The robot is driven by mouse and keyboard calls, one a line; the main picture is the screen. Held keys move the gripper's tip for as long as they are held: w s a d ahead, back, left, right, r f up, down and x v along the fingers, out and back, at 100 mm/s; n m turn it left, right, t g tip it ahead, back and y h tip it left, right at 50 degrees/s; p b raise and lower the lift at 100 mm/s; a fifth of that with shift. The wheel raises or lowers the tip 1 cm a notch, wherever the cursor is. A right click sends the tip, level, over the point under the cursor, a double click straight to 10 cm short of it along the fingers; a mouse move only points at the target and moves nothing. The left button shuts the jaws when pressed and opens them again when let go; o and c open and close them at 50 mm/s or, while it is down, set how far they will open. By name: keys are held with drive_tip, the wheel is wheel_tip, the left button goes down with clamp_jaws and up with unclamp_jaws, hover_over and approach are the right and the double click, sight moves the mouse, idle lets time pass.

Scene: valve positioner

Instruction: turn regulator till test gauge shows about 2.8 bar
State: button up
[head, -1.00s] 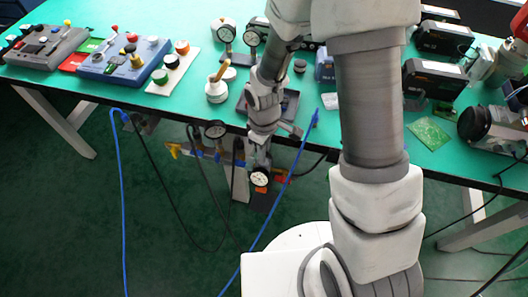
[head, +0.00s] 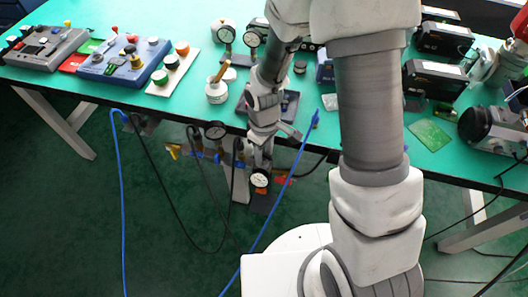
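My gripper (head: 262,160) points down in front of the table's front edge, just above a small round gauge with a white dial (head: 260,180). The fingers are small and partly hidden by my wrist, so I cannot tell whether they are open or shut on anything. No regulator knob can be made out; it may be hidden behind my gripper. Another dark-rimmed round gauge (head: 215,130) sits on the piping under the table edge, left of my gripper. Two more gauges stand on the table, a left one (head: 226,34) and a right one (head: 252,38). No dial reading is legible.
The green table (head: 318,140) carries control boxes (head: 125,60) at left, a white pot (head: 216,92) near the middle and dark instruments (head: 440,38) at right. A blue hose (head: 268,228) runs diagonally beside my gripper. Black cables hang below the table edge.

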wheel_tip(320, 180, up, 18)
drive_tip(key=p, duration=0.4)
drive_tip(key=shift+f, duration=0.25)
idle(0.3)
wheel_tip(320, 180, up, 14)
drive_tip(key=m+t+p, duration=0.3)
drive_tip(key=m+p, duration=0.1)
hover_over(264, 153)
drive_tip(key=s+d, duration=0.4)
drive_tip(key=d, duration=0.2)
drive_tip(key=s+d+r+m+t+p, duration=0.2)
drive_tip(key=s+d+r+m+p, duration=0.1)
drive_tip(key=s+r, duration=0.5)
drive_tip(key=d+r+m, duration=0.1)
drive_tip(key=r+m, duration=0.1)
drive_tip(key=shift+d+m+t, duration=0.25)
drive_tip(key=shift+m+t, duration=0.05)
drive_tip(key=shift+m, duration=0.1)
drive_tip(key=shift+f, duration=0.1)
